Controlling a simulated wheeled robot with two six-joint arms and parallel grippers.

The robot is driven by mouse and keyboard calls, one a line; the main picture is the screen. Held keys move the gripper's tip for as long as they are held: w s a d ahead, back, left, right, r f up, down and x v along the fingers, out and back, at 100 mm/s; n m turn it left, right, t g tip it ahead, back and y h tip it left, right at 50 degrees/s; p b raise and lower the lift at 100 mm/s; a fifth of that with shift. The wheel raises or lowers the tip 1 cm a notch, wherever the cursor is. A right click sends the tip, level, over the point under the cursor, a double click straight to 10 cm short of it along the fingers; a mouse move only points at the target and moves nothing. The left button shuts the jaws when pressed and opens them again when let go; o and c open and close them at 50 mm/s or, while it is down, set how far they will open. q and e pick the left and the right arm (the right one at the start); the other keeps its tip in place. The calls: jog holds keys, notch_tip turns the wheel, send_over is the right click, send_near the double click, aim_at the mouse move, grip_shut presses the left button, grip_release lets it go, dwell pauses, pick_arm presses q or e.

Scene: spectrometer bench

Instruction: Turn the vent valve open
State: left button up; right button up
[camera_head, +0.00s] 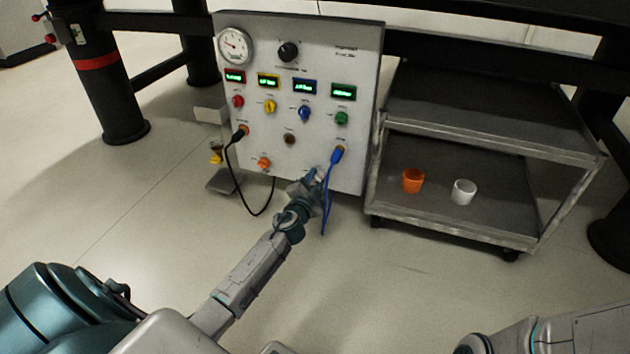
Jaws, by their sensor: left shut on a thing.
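The upright grey control panel (275,105) stands ahead of me. My left gripper (318,178) reaches the lower right of its face, beside the blue cable. It is shut on a small valve handle there, which I take to be the vent valve; the fingers hide most of it, and its angle cannot be told. An orange knob (263,162) sits to the left on the same panel, apart from the gripper. Part of my right arm (560,335) shows at the bottom right; its fingers are out of view.
A blue cable (329,195) hangs right by my left gripper; a black cable (232,180) loops at the left. A grey cart (440,225) stands to the right with an orange cup (413,181) and a white cup (464,192). The floor in front is clear.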

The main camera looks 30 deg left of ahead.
pick_arm(q)
jog(key=m, duration=0.4)
jog(key=shift+m+p, duration=0.3)
jog(key=shift+p, duration=0.05)
jog(key=m, duration=0.4)
jog(key=shift+d+p, duration=0.1)
jog(key=shift+p, duration=0.2)
jog(key=shift+m, duration=0.3)
jog(key=o, duration=1)
jog(key=p+v, duration=0.1)
jog(key=v, duration=0.9)
jog(key=shift+s+p, duration=0.3)
jog(key=shift+s, duration=0.1)
